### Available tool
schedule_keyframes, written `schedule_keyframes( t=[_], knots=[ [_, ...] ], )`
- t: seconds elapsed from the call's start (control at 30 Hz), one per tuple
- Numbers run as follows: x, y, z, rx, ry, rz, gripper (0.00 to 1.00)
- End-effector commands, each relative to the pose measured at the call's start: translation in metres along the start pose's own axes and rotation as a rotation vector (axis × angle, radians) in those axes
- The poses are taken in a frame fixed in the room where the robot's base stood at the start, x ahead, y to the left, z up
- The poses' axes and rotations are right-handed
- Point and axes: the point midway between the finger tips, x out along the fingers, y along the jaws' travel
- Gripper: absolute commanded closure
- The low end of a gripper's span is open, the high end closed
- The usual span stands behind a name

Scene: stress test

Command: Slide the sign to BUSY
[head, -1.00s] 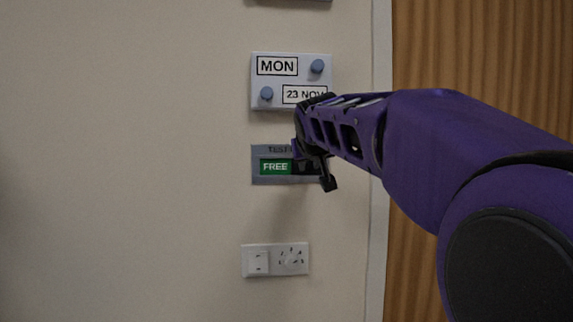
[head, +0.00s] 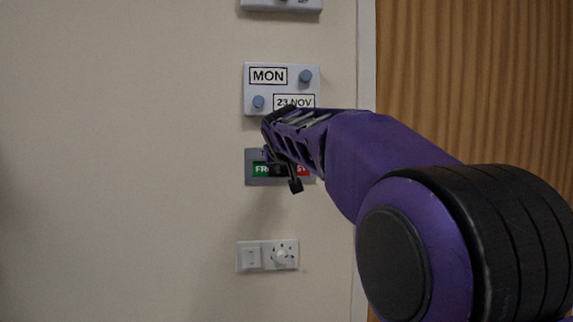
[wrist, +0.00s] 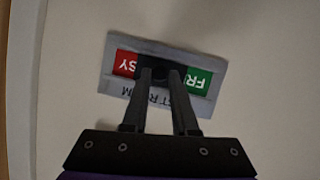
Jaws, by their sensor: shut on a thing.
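The sign (head: 250,180) is a grey plate on the wall with a green FREE field at its left, partly covered so that "FR" shows, and a red field at its right with the end of BUSY showing. In the wrist view the sign (wrist: 205,65) appears upside down, red on the left and green on the right. A dark slider (wrist: 160,60) covers the middle, between the two colours. My gripper (wrist: 163,76) is shut on the slider, its two fingers on it. In the head view my gripper (head: 280,170) hides part of the sign's middle and upper lettering.
Above the sign is a day-and-date panel (head: 283,89) with two blue knobs, close to my gripper. A white switch plate (head: 267,256) is below. A wooden door (head: 480,80) and its pale frame are at the right. The wall at the left is bare.

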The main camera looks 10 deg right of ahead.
Motion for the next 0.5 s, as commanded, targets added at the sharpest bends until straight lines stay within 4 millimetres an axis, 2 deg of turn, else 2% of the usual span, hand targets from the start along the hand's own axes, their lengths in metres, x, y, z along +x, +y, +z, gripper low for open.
schedule_keyframes(
  t=[0.1, 0.2, 0.5],
  knots=[
    [0.005, -0.025, -0.007, -0.003, 0.009, -0.009, 1.0],
    [0.003, -0.037, -0.008, -0.001, 0.009, -0.006, 1.0],
    [0.001, -0.04, -0.011, 0.002, 0.009, -0.002, 1.0]
  ],
)
